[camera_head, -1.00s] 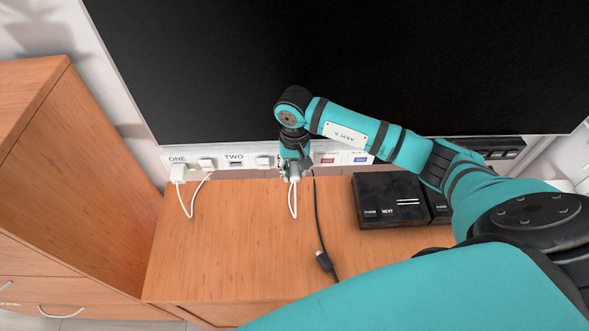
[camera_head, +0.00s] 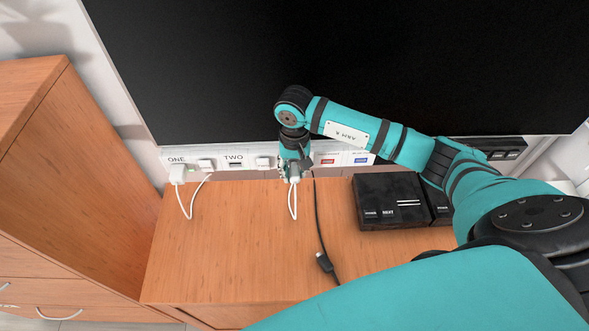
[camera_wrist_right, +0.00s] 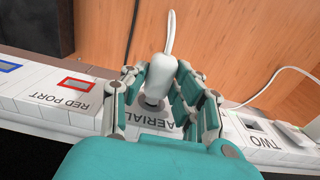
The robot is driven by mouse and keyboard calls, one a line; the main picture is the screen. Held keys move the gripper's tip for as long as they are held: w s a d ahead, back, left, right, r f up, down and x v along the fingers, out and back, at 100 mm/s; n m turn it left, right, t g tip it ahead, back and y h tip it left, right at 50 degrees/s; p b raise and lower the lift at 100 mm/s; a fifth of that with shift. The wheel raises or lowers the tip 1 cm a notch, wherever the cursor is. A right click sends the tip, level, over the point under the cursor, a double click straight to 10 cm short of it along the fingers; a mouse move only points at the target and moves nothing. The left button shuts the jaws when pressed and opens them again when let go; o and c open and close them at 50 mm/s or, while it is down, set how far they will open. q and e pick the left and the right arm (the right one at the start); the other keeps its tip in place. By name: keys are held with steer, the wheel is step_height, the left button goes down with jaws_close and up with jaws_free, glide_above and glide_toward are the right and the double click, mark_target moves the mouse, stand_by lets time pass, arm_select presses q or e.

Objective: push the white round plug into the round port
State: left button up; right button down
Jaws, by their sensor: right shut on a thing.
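The white round plug (camera_wrist_right: 158,72) is between the fingers of my right gripper (camera_wrist_right: 157,82), which is shut on it. Its white cable rises from its back end in the wrist view. The plug's front end meets a dark round part, the round port (camera_wrist_right: 153,105), on the white panel by the label AERIAL. I cannot tell how deep the plug sits. In the head view my right gripper (camera_head: 291,174) is at the white strip below the screen, with the plug (camera_head: 294,180) partly hidden by the fingers. My left gripper is not in view.
The white strip carries ONE with a white plug (camera_head: 178,172), TWO (camera_head: 235,163), a red port (camera_head: 327,161) and a blue port (camera_head: 361,160). A loose black cable (camera_head: 325,262) and a black box (camera_head: 386,200) lie on the wooden cabinet (camera_head: 230,245). The large screen (camera_head: 220,70) is close behind my arm.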

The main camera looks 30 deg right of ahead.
stand_by(0.4)
steer(key=shift+b, duration=0.4)
stand_by(0.6)
steer(key=shift+b, duration=0.35)
steer(key=shift+w+d+b, duration=0.15)
steer(key=shift+w+b, duration=0.25)
steer(key=shift+w, duration=0.05)
stand_by(0.3)
steer(key=c, duration=1)
jaws_free()
steer(key=shift+o, duration=0.2)
